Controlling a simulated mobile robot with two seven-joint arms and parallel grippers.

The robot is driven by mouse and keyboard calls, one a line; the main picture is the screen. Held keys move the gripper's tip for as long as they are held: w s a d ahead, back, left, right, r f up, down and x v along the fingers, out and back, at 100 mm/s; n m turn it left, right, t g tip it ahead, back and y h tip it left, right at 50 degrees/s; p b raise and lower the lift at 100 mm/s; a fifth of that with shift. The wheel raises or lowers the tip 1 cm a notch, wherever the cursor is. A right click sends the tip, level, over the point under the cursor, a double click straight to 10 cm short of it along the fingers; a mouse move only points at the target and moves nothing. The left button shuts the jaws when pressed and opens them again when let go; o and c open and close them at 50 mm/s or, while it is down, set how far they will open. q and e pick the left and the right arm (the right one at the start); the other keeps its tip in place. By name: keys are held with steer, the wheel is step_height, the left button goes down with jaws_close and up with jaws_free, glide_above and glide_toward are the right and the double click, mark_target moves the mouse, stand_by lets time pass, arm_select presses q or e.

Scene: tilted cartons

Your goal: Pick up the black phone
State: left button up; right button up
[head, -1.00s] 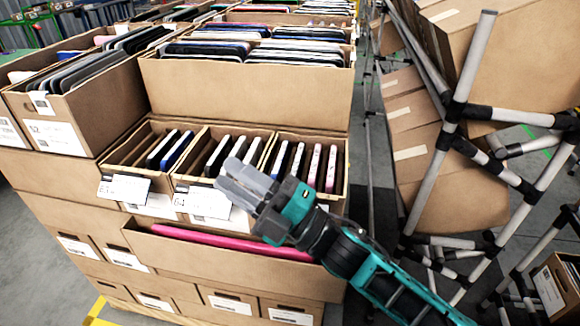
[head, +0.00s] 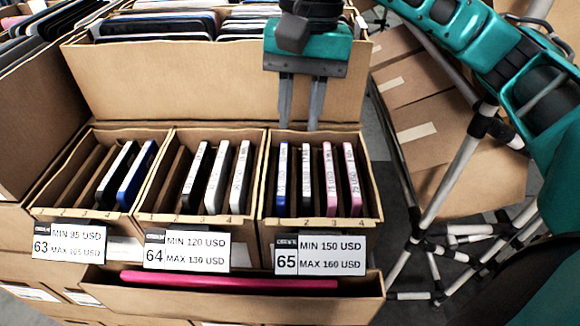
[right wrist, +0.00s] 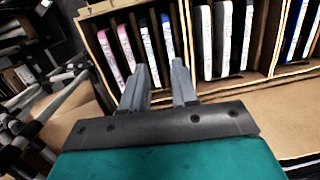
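In the head view, carton 65 (head: 266,222) holds a blue phone (head: 282,180), a black phone (head: 306,180) and two pink phones (head: 329,180), standing on edge in slots. The black phone also shows in the right wrist view (right wrist: 147,40), between a pink and the blue one. Other dark-edged phones stand in carton 64 (head: 148,207) and carton 63 (head: 46,200). My right gripper (head: 300,120) points down, fingers apart and empty, above the back of carton 65. It also shows in the right wrist view (right wrist: 160,78). My left gripper is out of view.
A tall carton wall (head: 200,85) with more phones stands behind the small cartons. A long carton with a pink item (head: 230,284) sits below in front. Grey tube framing (head: 460,160) and large cartons (head: 420,120) stand at the right.

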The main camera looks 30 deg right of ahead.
steer(key=w+d+r+h, duration=0.1)
steer(key=d, duration=0.2)
steer(key=b, duration=0.2)
glide_above(306, 168)
steer(key=shift+t, duration=0.3)
steer(key=f, duration=0.6)
steer(key=shift+d+f, duration=0.25)
steer(key=shift+f, duration=0.6)
steer(key=f, duration=0.4)
steer(key=shift+a+f, duration=0.3)
steer(key=shift+f, duration=0.1)
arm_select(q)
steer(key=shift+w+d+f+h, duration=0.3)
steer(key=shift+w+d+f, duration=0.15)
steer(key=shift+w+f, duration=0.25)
arm_select(e)
steer(key=shift+c, duration=0.4)
jaws_close()
